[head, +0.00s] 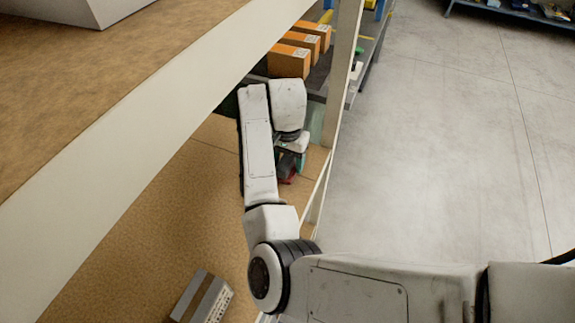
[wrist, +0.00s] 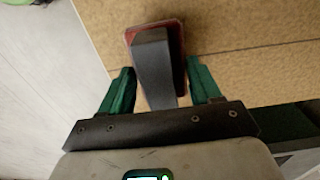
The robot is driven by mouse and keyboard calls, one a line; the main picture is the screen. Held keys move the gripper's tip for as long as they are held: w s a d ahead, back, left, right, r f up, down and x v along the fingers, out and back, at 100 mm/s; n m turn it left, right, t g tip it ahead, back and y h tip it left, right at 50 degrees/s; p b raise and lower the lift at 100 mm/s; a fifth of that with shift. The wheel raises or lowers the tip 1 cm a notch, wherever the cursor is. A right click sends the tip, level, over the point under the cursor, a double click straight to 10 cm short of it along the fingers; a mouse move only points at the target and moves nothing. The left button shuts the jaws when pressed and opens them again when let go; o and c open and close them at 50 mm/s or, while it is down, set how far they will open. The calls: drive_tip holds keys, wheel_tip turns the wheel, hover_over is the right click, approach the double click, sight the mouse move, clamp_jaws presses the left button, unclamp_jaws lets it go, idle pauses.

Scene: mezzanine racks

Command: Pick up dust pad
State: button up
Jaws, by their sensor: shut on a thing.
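The dust pad (wrist: 153,62) is a dark grey block-like body with a reddish base edge, seen in the wrist view between my green fingers. My gripper (wrist: 160,72) is shut on it, one finger to each side. The pad's narrow end points toward the palm and its red rim shows at the far side. In the head view the red edge of the pad (head: 288,176) shows just below my gripper (head: 291,160), low over the brown shelf board. Most of the pad is hidden there by my arm. I cannot tell whether it touches the board.
A brown shelf board (head: 170,220) lies under my arm, with a white-edged upper shelf (head: 100,130) above it. A white post (head: 343,70) stands close at the right. Orange boxes (head: 289,60) sit beyond. A grey box (head: 203,297) lies at the front. Grey floor is open at right.

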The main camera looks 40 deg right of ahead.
drive_tip(key=s+d+r+p, duration=0.2)
drive_tip(key=s+r+p, duration=0.1)
drive_tip(key=s+r, duration=0.7)
drive_tip(key=s, duration=0.3)
drive_tip(key=shift+s+d+r+p, duration=0.35)
drive_tip(key=shift+d+p, duration=0.05)
drive_tip(key=o, duration=0.5)
drive_tip(key=c, duration=0.4)
